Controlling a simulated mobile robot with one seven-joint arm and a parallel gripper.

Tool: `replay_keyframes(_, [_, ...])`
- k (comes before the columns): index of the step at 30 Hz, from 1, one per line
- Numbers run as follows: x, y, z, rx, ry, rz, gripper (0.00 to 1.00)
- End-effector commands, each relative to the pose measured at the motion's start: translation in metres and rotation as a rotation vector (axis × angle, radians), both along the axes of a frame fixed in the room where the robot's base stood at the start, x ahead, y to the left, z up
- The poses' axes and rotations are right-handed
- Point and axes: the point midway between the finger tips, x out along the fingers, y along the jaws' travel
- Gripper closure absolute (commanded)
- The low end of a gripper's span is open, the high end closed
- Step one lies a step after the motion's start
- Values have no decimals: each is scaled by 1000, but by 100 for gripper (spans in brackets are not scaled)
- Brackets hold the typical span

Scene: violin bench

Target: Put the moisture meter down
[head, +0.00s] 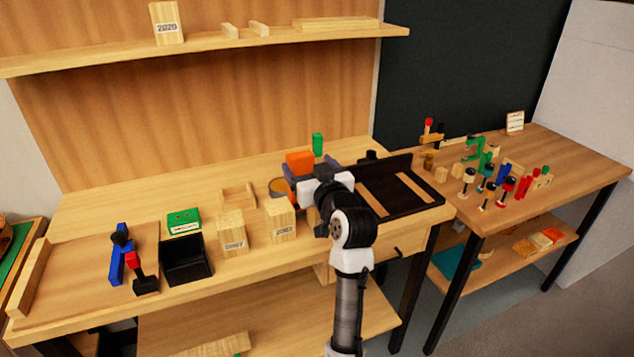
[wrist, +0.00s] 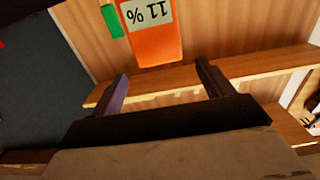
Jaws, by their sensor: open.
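The moisture meter (head: 300,160) is orange and shows just behind and above my gripper (head: 304,180) at the back of the long bench.
A green block (head: 318,144) stands close behind the meter. A tin (head: 278,187) and two numbered wood blocks (head: 232,232) (head: 281,220) stand left of my gripper. A black tray (head: 405,196) is to the right. A shelf (head: 200,50) hangs above.

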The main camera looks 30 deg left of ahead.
Motion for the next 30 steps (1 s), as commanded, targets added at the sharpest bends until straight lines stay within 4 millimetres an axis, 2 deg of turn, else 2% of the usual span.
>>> replay_keyframes(3, [-15,-18,-2,1,-2,-3,20])
replay_keyframes(9, [-30,-35,0,1,-1,-1,20])
replay_keyframes(16, [-33,-38,2,2,-2,0,20])
replay_keyframes(19, [-39,-31,14,29,-40,-2,20])
replay_keyframes(20, [-44,-26,23,45,-65,-3,20])
replay_keyframes(23, [-72,-5,67,149,-202,2,20])
replay_keyframes(26, [-128,15,129,319,-396,29,20])
replay_keyframes(27, [-157,19,153,399,-477,49,20])
replay_keyframes(29, [-203,20,185,524,-595,87,20])
replay_keyframes(30, [-235,17,202,607,-667,113,20])
